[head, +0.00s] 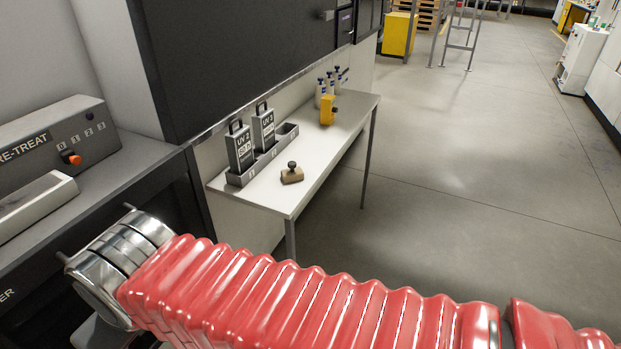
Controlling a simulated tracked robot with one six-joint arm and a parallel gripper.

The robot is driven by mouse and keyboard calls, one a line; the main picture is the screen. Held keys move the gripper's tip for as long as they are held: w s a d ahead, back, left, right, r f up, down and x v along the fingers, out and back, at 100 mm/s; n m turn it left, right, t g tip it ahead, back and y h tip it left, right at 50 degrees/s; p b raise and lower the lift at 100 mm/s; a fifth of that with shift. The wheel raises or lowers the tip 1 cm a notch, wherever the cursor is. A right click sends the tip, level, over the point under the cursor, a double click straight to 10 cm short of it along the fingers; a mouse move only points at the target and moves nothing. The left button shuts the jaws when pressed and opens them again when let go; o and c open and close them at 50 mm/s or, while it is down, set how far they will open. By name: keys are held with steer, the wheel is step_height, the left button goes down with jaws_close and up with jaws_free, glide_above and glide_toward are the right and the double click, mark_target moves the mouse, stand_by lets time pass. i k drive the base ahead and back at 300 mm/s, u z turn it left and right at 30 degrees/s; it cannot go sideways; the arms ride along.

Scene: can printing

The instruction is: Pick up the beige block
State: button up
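A beige block (292,176) with a dark round knob on top sits on the white table (309,180), close to its near end. It stands in front of a grey holder with dark boxes. My arm, in a red ribbed sleeve, crosses the bottom of the head view and ends in a metal joint at the lower left. My gripper's fingers cannot be made out; only the metal end of the arm shows, well short of the block and apart from it.
Two dark UV 2 boxes (240,148) stand in the grey holder (240,180) against the wall. Open floor (470,150) lies to the right.

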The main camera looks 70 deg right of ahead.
mark_target(294, 173)
steer(key=u, duration=0.05)
steer(key=k, duration=0.5)
steer(key=z, duration=1.05)
steer(key=i, duration=0.95)
steer(key=z, duration=1.05)
